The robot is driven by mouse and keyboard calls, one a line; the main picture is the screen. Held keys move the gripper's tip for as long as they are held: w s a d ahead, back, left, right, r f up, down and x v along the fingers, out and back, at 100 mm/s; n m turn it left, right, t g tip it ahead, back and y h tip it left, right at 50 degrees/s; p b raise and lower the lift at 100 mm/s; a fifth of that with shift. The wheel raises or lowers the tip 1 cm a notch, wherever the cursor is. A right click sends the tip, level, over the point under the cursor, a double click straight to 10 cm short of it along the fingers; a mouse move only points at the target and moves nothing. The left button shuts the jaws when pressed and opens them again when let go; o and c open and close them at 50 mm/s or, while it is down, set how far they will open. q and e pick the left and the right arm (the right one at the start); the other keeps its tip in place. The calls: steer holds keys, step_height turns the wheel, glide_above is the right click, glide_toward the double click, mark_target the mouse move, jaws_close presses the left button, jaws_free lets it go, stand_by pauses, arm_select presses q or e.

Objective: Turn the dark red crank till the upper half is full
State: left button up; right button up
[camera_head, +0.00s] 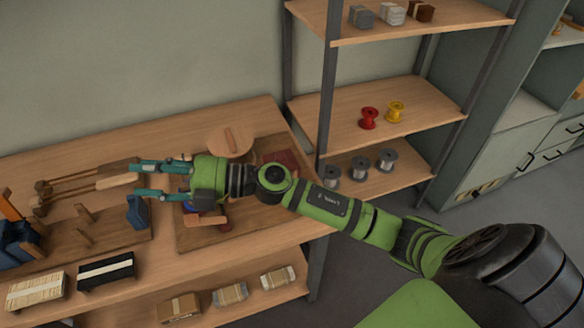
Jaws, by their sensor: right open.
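My right gripper (134,181) reaches in from the right, its teal fingers spread above the left part of the workbench (100,145). I see nothing held between them. A wooden base board (255,228) lies under my forearm. On it, a dark red part (285,160) shows just behind my arm; I cannot tell whether it is the crank. Small red and blue parts and a light brown block (205,220) show below my wrist. My arm hides much of this fixture, so I cannot make out the upper half or its filling. My left gripper is not in view.
A round wooden disc (230,142) is behind my wrist. Wooden-handled tools (75,180) lie near my fingertips. A blue piece (137,212) is just below them. Bundles (106,271) lie at the front left. A shelf rack (400,100) with spools stands to the right.

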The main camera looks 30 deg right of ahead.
steer(key=s+f+n+g, duration=0.2)
steer(key=n+g, duration=0.2)
steer(key=g, duration=0.1)
steer(key=m+g+h+p, duration=0.15)
steer(key=g+h, duration=0.35)
steer(key=h, duration=1.2)
glide_above(293, 166)
steer(key=shift+m, duration=0.25)
step_height(293, 166, down, 6)
steer(key=shift+s+f, duration=0.1)
steer(key=shift+f, duration=0.25)
step_height(293, 166, down, 6)
steer(key=shift+r+p, duration=0.15)
steer(key=shift+p, duration=0.85)
steer(key=shift+a+f, duration=0.1)
steer(key=shift+f, duration=0.25)
